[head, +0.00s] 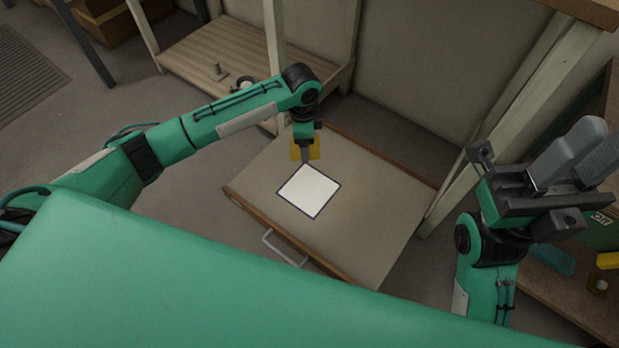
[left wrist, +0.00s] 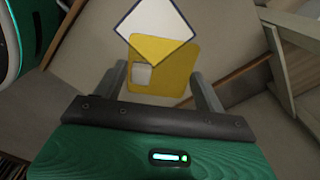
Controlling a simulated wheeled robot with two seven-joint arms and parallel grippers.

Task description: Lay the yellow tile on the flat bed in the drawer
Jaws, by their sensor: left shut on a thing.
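The yellow tile (head: 296,153) is a thin square, held above the drawer at the far corner of the flat bed. In the left wrist view the tile (left wrist: 175,78) sits between my left gripper's (left wrist: 162,85) two grey fingers, and the lower corner of the bed shows through it. A pale square patch shows on the tile. My left gripper (head: 305,156) is shut on the tile. The flat bed (head: 309,190) is a white square with a dark border in the open drawer (head: 372,215); it also shows in the left wrist view (left wrist: 155,22). My right gripper (head: 585,150) is raised at the right, its finger gap unclear.
The drawer has a metal handle (head: 284,248) at its front. A table leg (head: 490,150) stands at the drawer's right. A low wooden shelf (head: 215,55) with small items is behind. At lower right, a wooden surface (head: 570,295) holds a yellow piece (head: 608,260).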

